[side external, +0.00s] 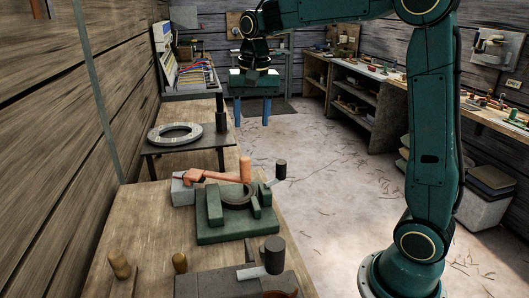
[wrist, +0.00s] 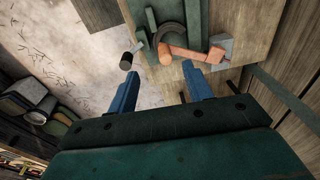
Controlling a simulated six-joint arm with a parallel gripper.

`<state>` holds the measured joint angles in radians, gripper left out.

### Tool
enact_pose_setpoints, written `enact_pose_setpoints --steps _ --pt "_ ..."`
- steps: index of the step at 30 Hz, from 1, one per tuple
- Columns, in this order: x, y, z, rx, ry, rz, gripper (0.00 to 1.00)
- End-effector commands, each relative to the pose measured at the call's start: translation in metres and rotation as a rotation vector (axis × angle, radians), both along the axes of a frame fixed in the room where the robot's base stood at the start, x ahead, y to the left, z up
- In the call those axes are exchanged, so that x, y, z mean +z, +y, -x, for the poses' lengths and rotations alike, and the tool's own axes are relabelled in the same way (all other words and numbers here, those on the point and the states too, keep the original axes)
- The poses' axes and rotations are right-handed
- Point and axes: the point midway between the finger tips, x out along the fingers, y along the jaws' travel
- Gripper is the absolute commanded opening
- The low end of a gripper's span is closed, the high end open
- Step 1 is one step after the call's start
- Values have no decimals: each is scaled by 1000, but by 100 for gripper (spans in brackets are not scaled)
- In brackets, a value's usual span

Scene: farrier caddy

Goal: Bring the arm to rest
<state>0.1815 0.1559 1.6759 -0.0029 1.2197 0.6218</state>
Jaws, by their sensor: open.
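My gripper (side external: 252,112) hangs in the air, past the far side of the wooden bench in the side external view, with its two blue fingers pointing down. The fingers also show in the wrist view (wrist: 158,92). They are spread apart with nothing between them. The arm is raised and reaches across the top of the picture. No object is in contact with the fingers.
A grey ring (side external: 181,133) sits on a farther table. Open floor lies right.

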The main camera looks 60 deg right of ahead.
Motion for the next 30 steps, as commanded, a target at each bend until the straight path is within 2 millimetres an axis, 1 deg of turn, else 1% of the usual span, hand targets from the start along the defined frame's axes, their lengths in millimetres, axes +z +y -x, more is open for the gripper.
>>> enact_pose_setpoints --steps 1,6,14,22,30 --pt "6 6 11 33 -19 6 50" --pt "17 21 44 145 -72 26 50" --pt "24 41 95 313 -153 64 50" --pt "18 57 148 485 -237 113 50" --pt "0 68 196 652 -317 169 50"
